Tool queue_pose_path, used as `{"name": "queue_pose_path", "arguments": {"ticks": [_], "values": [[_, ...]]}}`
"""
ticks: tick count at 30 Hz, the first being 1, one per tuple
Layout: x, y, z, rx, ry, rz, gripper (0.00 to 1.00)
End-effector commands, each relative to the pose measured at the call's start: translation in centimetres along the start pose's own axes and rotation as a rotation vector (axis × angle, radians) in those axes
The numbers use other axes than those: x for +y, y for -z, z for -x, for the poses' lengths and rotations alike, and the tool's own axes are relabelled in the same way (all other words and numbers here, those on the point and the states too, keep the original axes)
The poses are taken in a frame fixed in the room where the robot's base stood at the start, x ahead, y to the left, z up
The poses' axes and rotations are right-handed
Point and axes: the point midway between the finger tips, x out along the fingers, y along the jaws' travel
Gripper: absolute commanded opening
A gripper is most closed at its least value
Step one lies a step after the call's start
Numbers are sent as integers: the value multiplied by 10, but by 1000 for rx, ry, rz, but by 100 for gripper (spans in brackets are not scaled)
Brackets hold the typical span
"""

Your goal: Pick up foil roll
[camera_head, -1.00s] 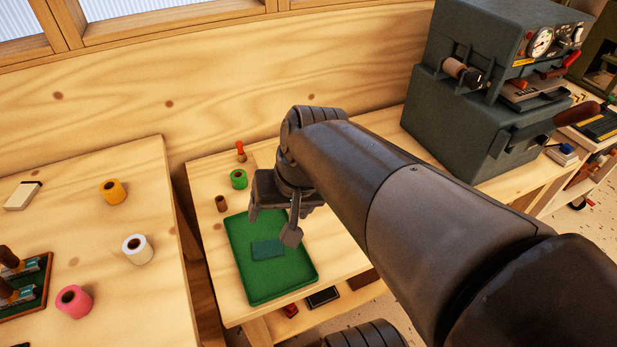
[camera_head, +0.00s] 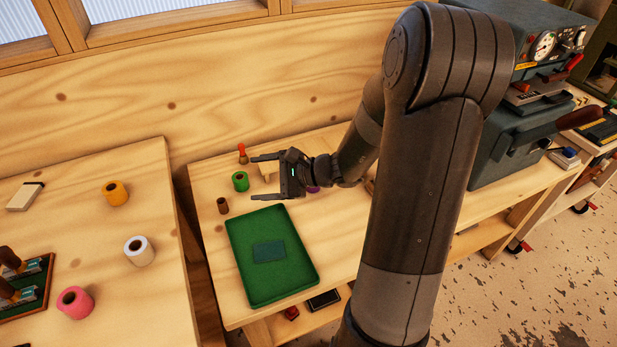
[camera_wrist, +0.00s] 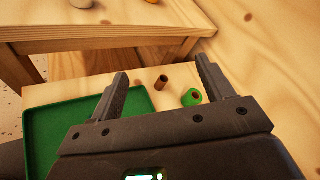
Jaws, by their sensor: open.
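A green roll (camera_head: 240,182) stands on the right-hand wooden table, behind the green tray. A small brown roll (camera_head: 222,205) stands to its front left. My gripper (camera_head: 256,178) is open and empty, its fingers pointing left toward the green roll. In the wrist view, the brown roll (camera_wrist: 161,82) shows between the fingers of my gripper (camera_wrist: 162,66), and the green roll (camera_wrist: 191,98) shows near the right finger. An orange roll (camera_head: 115,193), a white roll (camera_head: 138,250) and a pink roll (camera_head: 74,302) stand on the left table. A purple item (camera_head: 313,189) is mostly hidden by my gripper.
The green tray (camera_head: 297,282) holds a flat dark green piece. A red-topped wooden tool (camera_head: 242,153) stands near the back wall. A gap separates the two tables. A large grey machine (camera_head: 519,150) stands at the right.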

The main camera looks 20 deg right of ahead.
Motion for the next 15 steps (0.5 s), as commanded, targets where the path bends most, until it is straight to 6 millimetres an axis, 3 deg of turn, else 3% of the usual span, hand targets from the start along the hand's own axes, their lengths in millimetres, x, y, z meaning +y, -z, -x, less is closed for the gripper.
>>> {"name": "queue_pose_path", "arguments": {"ticks": [9,15], "values": [[-43,108,35,-23,468,-388,74],[-50,176,70,-12,742,-590,74]]}}
